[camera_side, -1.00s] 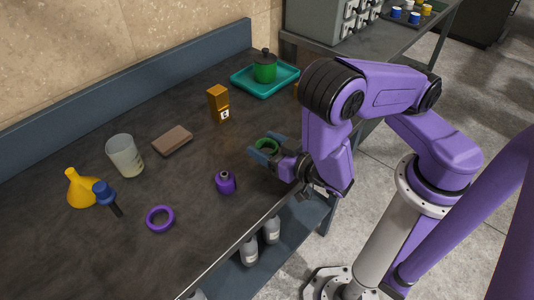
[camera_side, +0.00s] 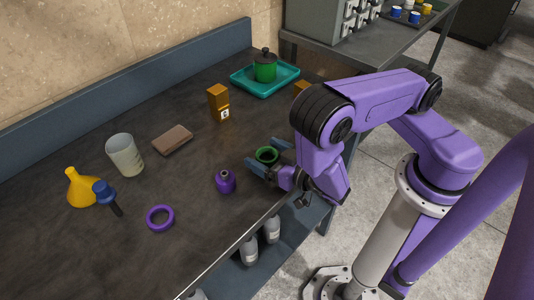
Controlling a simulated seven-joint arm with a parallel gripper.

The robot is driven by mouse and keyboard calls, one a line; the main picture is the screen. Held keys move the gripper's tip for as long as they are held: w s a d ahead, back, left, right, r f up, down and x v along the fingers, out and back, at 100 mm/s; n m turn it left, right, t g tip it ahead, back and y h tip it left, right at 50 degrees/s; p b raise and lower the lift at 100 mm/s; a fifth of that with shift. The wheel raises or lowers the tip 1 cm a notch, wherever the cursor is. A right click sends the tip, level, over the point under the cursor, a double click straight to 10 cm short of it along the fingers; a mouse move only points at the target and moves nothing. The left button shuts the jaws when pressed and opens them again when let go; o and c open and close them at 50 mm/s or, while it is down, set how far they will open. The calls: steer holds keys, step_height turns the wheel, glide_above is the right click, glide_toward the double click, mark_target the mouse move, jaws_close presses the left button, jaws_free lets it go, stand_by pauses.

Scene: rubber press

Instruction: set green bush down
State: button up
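The green bush (camera_side: 266,155) is a short green ring-shaped part near the front edge of the dark bench, right of the middle. It appears to rest on the bench top. My gripper (camera_side: 268,155) is low at the bench, with its grey-blue fingers spread on either side of the bush. A gap shows between the bush and the fingers, so the gripper looks open. The near side of the bush is partly hidden by the gripper.

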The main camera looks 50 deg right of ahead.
mark_target(275, 160)
steer(key=shift+s+r, duration=0.2)
steer(key=shift+s, duration=1.05)
steer(key=shift+s+r, duration=0.15)
steer(key=shift+s, duration=1.05)
steer(key=shift+s+r, duration=0.2)
steer(key=shift+s, duration=1.05)
